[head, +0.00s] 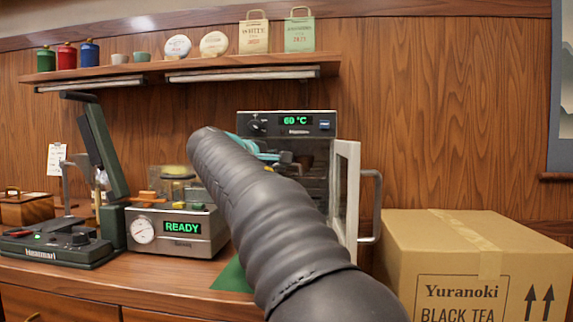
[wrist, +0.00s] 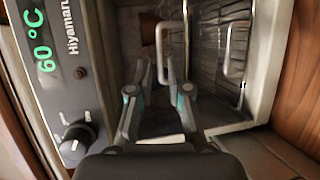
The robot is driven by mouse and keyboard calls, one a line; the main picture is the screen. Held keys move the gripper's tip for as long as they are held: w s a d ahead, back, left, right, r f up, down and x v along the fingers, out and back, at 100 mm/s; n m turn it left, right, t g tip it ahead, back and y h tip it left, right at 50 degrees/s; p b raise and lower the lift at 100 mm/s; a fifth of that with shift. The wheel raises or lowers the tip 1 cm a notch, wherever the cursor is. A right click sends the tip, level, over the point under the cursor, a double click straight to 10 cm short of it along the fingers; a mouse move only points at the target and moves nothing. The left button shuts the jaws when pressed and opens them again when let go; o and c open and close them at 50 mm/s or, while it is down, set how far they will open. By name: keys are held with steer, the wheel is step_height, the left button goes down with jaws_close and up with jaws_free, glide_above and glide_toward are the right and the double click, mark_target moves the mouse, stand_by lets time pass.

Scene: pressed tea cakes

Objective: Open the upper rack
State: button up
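The drying oven (head: 288,124) stands on the counter, its display reading 60 °C. Its framed door (head: 346,190) is swung open on the right. The wrist view is turned sideways, with the oven's control panel (wrist: 52,75) at left. Inside, the upper rack's wire handle (wrist: 159,45) is nearer the panel, and the lower rack's handle (wrist: 229,48) is farther right. My gripper (wrist: 160,62) is at the oven opening, its fingers apart on either side of one bar of the upper handle. I cannot tell whether they touch it. My arm hides much of the oven in the head view.
A READY machine (head: 178,232) with a gauge stands left of the oven. A large cardboard box (head: 470,265) stands at right, close to the door handle (head: 374,205). A wall shelf (head: 180,68) with tins, cups and bags is above.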

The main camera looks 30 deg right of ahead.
steer(key=shift+x, duration=2.65)
steer(key=shift+c, duration=0.3)
jaws_close()
